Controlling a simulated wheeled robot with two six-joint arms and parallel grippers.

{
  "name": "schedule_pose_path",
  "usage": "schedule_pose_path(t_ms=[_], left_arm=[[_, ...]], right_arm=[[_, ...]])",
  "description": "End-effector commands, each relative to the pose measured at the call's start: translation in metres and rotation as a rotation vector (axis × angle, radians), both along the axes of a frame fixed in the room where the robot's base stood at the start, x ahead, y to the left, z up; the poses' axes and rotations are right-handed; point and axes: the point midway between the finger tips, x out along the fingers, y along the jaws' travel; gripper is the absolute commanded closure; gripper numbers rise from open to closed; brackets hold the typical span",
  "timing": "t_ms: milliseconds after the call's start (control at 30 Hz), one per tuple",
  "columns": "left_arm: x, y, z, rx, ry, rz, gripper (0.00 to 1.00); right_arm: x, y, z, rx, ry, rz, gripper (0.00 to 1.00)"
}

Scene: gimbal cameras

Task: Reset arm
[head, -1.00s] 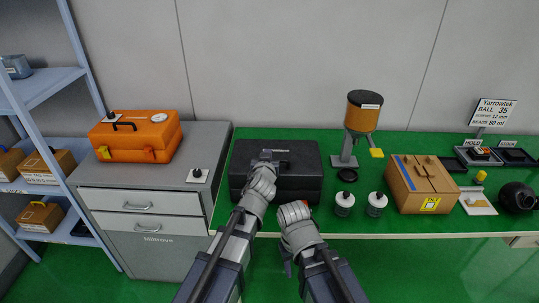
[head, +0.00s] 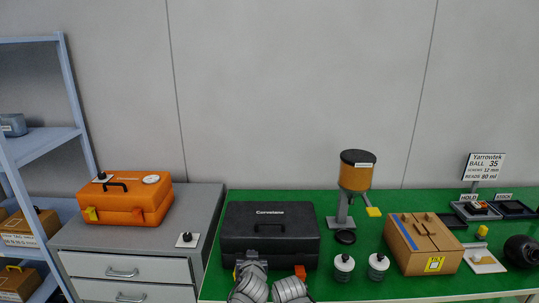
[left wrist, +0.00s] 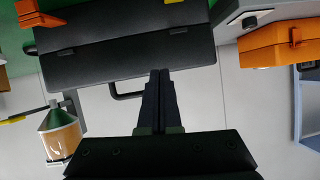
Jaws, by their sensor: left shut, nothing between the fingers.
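My left gripper (head: 250,268) is in front of the black case (head: 270,222) in the head view. In the left wrist view its fingers (left wrist: 160,78) are shut together with nothing between them, in front of the case lid (left wrist: 130,45). My right gripper (head: 290,288) is beside it at the bottom edge, near the case's front right corner. Its fingertips cannot be made out. The case is closed on the green bench, with an orange latch (head: 300,272) at the right and a yellow latch (head: 236,273) at the left, partly hidden.
An orange case (head: 125,205) sits on the grey cabinet (head: 80,232) at left. Right of the black case are a hopper (head: 356,178), two white bottles (head: 343,268) (head: 378,267) and a cardboard box (head: 425,245). Blue shelves (head: 50,140) stand at far left.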

Motion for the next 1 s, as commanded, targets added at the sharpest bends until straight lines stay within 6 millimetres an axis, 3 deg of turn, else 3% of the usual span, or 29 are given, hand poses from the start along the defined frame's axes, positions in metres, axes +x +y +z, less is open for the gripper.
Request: schedule_pose_path(t_ms=[100, 233, 400, 500, 700, 1000], left_arm=[[-0.035, 0.016, -0.031, 0.065, 0.271, 0.052, 1.0], [-0.09, 0.018, -0.063, 0.123, 0.596, 0.026, 1.0], [-0.158, 0.009, -0.081, 0.16, 0.942, -0.098, 1.0], [-0.186, 0.003, -0.082, 0.167, 1.07, -0.168, 1.0], [-0.208, -0.001, -0.082, 0.171, 1.172, -0.235, 1.0], [-0.209, -0.001, -0.082, 0.172, 1.173, -0.235, 1.0]], right_arm=[[0.0, 0.0, 0.017, 0.0, 0.0, 0.0, 0.5], [0.0, 0.0, 0.028, 0.0, 0.0, 0.0, 0.5], [0.0, 0.0, 0.038, 0.0, 0.0, 0.0, 0.5], [0.0, 0.0, 0.041, 0.0, 0.0, 0.0, 0.5], [0.0, 0.0, 0.043, 0.0, 0.0, 0.0, 0.5], [0.0, 0.0, 0.042, 0.0, 0.0, 0.0, 0.5]])
